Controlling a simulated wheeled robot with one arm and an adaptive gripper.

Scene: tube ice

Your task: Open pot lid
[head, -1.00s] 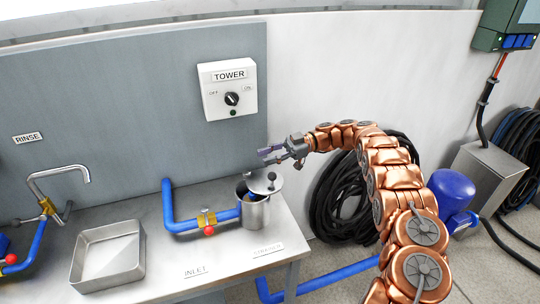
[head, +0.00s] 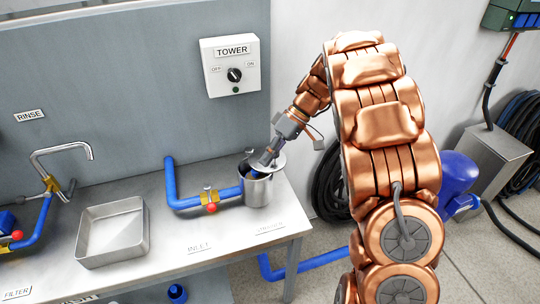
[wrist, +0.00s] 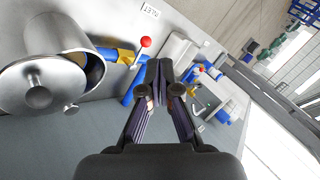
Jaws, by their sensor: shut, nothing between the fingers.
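The metal pot (head: 257,192) stands on the steel bench at the end of the blue pipe. Its round lid (head: 279,161) sits off to one side, leaving part of the mouth uncovered. In the wrist view the pot (wrist: 52,38) is at the left, and the lid (wrist: 15,88) with its ball knob (wrist: 38,97) covers only part of the opening. My gripper (head: 263,162) is over the pot mouth beside the lid in the head view. Its fingers (wrist: 163,82) are together and empty in the wrist view. Whether they touch the lid or rim I cannot tell.
A blue pipe with a red-knobbed valve (head: 211,207) meets the pot's left side. A square steel basin (head: 112,234) and a tap (head: 60,160) are further left. The TOWER switch box (head: 230,68) is on the wall above. The bench front (head: 200,250) is clear.

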